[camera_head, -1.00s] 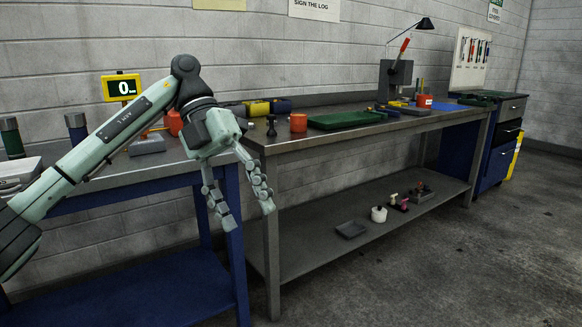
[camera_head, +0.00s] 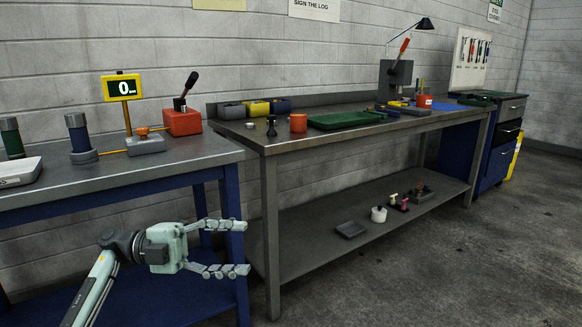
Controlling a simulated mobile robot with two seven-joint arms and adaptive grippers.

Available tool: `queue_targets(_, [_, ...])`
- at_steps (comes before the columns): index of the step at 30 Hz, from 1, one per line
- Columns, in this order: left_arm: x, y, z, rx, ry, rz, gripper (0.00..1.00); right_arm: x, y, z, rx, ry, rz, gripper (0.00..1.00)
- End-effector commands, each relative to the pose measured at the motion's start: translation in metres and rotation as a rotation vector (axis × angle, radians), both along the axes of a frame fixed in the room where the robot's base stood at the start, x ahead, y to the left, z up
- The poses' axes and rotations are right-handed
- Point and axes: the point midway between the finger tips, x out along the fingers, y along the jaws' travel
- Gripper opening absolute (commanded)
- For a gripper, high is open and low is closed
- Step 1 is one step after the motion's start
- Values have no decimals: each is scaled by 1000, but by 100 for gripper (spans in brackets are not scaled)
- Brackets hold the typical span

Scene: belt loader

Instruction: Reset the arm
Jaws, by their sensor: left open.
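My left gripper (camera_head: 245,248) is at the lower left of the head view, below the level of the bench tops. Its two pale green fingers point right and stand apart, with nothing between them. It shows in front of the blue leg and lower shelf of the left bench. My left arm comes up from the bottom edge of the picture. My right gripper is not in the view.
The left bench (camera_head: 190,160) carries a yellow display (camera_head: 122,87), a red box with a lever (camera_head: 182,122) and a dark cylinder (camera_head: 78,135). The long bench (camera_head: 262,142) holds a green tray (camera_head: 345,119) and an orange pot (camera_head: 298,123). Floor (camera_head: 420,270) at right is clear.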

Motion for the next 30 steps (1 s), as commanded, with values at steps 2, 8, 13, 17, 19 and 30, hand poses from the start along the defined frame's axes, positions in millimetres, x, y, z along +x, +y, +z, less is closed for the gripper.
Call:
queue_targets(2, [25,2,21,-90,-11,110,56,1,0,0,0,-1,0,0])
queue_targets(8, [111,40,81,-370,6,502,56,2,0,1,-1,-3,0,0])
queue_targets(13, [191,123,102,-587,130,938,56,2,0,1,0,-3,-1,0])
queue_targets(17, [233,195,77,-674,302,1269,56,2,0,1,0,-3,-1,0])
queue_targets(19, [247,230,50,-686,423,1436,56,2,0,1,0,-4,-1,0])
queue_targets(30, [226,305,-114,-449,1064,1962,56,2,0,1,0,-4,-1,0])
